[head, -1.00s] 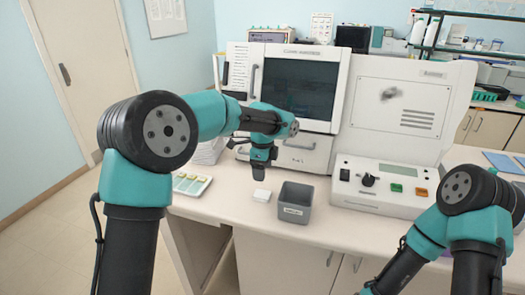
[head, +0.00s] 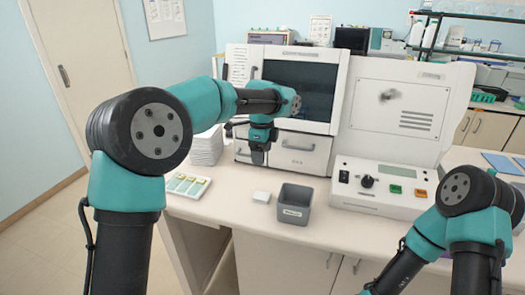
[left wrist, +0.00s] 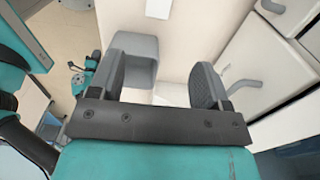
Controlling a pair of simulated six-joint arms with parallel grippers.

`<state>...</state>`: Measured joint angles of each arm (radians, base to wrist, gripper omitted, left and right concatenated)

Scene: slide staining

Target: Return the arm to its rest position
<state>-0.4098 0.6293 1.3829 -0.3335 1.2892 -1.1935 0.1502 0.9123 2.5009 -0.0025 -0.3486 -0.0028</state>
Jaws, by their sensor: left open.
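My left gripper (head: 258,157) hangs above the bench in front of the white machine's drawers, higher than the grey bin and behind it. In the left wrist view its two dark fingers (left wrist: 160,82) are apart with nothing between them. My left arm reaches in from the left of the head view, bent at the elbow. My right arm shows at the lower right of the head view, but its gripper is out of frame.
A grey bin (head: 293,205) and a small white block (head: 261,197) stand on the bench. A tray with slides (head: 187,184) lies at left, near a white stack (head: 207,146). The white machine (head: 299,91) and control box (head: 381,188) stand behind and right.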

